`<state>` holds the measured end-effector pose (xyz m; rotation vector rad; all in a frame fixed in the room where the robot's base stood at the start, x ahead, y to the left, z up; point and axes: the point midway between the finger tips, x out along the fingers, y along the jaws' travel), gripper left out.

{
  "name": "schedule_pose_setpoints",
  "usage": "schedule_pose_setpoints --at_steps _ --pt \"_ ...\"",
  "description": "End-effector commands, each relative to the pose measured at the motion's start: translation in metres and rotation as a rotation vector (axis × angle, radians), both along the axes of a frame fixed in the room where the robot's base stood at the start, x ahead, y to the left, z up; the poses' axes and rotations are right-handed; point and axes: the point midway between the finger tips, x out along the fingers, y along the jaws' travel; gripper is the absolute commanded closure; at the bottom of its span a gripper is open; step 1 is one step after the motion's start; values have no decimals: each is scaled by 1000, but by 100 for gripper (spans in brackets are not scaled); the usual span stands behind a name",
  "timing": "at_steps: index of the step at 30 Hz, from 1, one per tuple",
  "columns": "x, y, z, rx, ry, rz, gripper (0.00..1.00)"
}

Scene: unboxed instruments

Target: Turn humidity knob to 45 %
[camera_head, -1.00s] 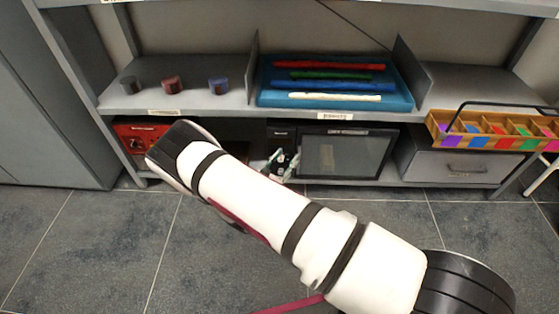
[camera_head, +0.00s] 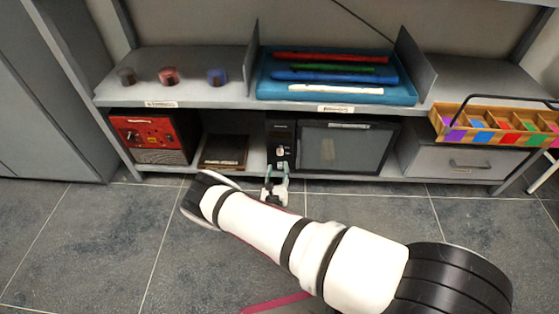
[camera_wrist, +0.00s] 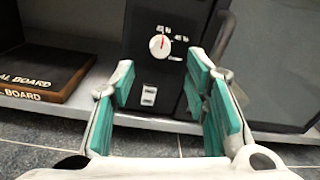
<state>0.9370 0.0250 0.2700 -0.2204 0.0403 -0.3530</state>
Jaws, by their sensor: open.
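The knob is a round white dial (camera_wrist: 160,45) with a red mark at its top, on the black control panel (camera_wrist: 178,18) of a cabinet with a dark glass door. A white switch plate sits below it. The panel also shows in the head view (camera_head: 282,131), on the lower shelf. My gripper (camera_wrist: 162,70) is open and empty, its green pads spread to the left and right below the knob and apart from it. It also shows in the head view (camera_head: 276,172), in front of the panel.
A dark board (camera_wrist: 38,68) lies left of the cabinet, and a red instrument box (camera_head: 150,135) stands farther left. The door handle (camera_wrist: 222,38) is close to my right finger. A grey drawer (camera_head: 465,165) is at the right. The shelf (camera_head: 225,103) overhangs the panel.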

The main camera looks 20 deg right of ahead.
Motion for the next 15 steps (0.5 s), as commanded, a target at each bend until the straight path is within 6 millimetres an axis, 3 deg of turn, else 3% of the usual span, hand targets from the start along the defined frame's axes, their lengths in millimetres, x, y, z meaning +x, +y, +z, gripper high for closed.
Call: schedule_pose_setpoints --at_steps 6,15 --pt "38 -15 -1 1 -4 -2 58" --pt "63 -23 0 0 -1 0 58"
